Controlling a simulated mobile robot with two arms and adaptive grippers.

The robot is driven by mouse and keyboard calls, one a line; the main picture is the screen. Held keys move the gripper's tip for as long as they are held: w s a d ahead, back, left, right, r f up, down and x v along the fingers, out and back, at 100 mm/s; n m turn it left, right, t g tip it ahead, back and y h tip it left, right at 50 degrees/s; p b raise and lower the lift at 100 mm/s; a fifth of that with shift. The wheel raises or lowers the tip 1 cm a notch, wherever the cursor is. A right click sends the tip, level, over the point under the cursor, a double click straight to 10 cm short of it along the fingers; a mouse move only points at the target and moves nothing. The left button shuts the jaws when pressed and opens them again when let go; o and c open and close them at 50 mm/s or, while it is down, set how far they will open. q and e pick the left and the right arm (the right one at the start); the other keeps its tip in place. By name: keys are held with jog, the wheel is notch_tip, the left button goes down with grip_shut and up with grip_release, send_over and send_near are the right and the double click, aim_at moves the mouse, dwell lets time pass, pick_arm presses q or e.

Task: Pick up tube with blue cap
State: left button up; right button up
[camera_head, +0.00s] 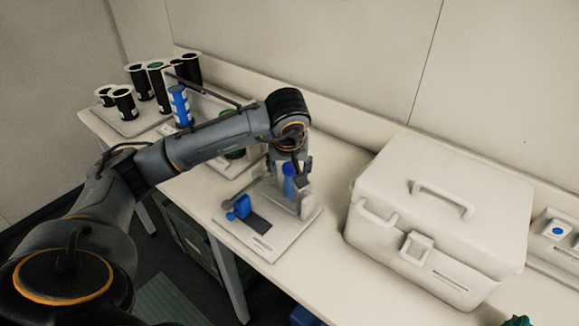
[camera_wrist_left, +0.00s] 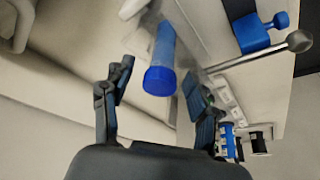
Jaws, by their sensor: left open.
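The tube with the blue cap (camera_wrist_left: 160,80) stands in the left wrist view between the two fingers of my left gripper (camera_wrist_left: 158,100). There is a gap between the cap and each finger, and the gripper is open. In the head view the blue cap (camera_head: 288,169) shows just below my left gripper (camera_head: 288,176), on the white device base (camera_head: 268,250) with a blue clamp knob (camera_head: 240,206). The tube's lower part is partly hidden in the head view. My right gripper is in neither view.
A large white lidded case (camera_head: 440,215) stands right of the device. Several black containers (camera_head: 122,103) and a blue cylinder (camera_head: 180,105) stand at the table's left end. The wall is close behind. A metal rod with a ball end (camera_wrist_left: 298,41) juts beside the tube.

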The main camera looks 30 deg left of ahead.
pick_arm(q)
grip_shut()
jog(key=shift+w, duration=0.15)
dwell(0.5)
jog(key=shift+c, duration=0.3)
grip_release()
jog(key=shift+d+r, duration=0.1)
jog(key=v, duration=1.1)
jog(key=shift+r, duration=0.4)
